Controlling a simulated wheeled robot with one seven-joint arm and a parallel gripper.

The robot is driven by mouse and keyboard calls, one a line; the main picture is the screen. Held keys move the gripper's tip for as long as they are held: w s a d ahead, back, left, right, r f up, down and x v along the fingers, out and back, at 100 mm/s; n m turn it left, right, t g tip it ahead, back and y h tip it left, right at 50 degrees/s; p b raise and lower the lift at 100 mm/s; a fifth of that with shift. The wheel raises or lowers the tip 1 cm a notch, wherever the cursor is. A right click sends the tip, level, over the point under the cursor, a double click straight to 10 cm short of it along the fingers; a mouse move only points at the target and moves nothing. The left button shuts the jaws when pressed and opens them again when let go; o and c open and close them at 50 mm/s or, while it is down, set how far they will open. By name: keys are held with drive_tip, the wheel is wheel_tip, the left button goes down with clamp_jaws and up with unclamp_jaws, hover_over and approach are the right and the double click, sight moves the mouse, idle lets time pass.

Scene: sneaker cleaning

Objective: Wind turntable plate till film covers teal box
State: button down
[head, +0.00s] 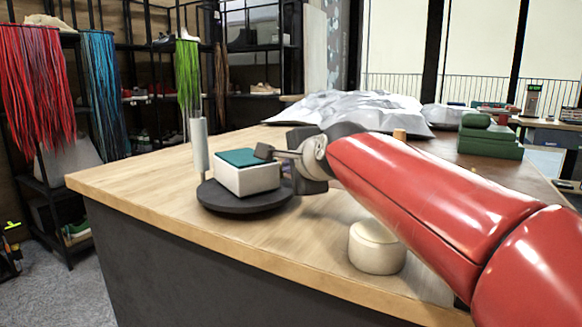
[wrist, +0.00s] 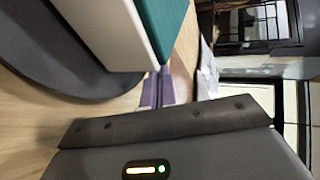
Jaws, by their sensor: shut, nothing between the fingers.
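The teal box (head: 247,178) has a teal top and white sides and sits on the dark round turntable plate (head: 240,206) near the table's left edge. In the wrist view the box (wrist: 115,30) fills the upper middle, with the plate (wrist: 45,60) at left. A pale upright cylinder (head: 200,147), perhaps the film roll, stands behind the plate's left side. I cannot make out any film on the box's visible faces. My gripper (head: 264,152) is shut and empty at the box's upper right side. Whether it touches the box is unclear.
A cream round container (head: 376,247) stands on the table below my arm. A crumpled silvery sheet (head: 345,108) covers something at the back. Green boxes (head: 490,137) are stacked at the right. The table top (head: 150,180) left of the plate is clear.

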drive_tip(key=shift+w, duration=0.7)
drive_tip(key=shift+w+a, duration=0.3)
drive_tip(key=shift+w, duration=0.35)
drive_tip(key=shift+w+a+p, duration=0.15)
drive_tip(key=shift+w+p, duration=0.1)
drive_tip(key=shift+p, duration=0.05)
drive_tip(key=v, duration=0.8)
drive_tip(key=shift+b, duration=0.3)
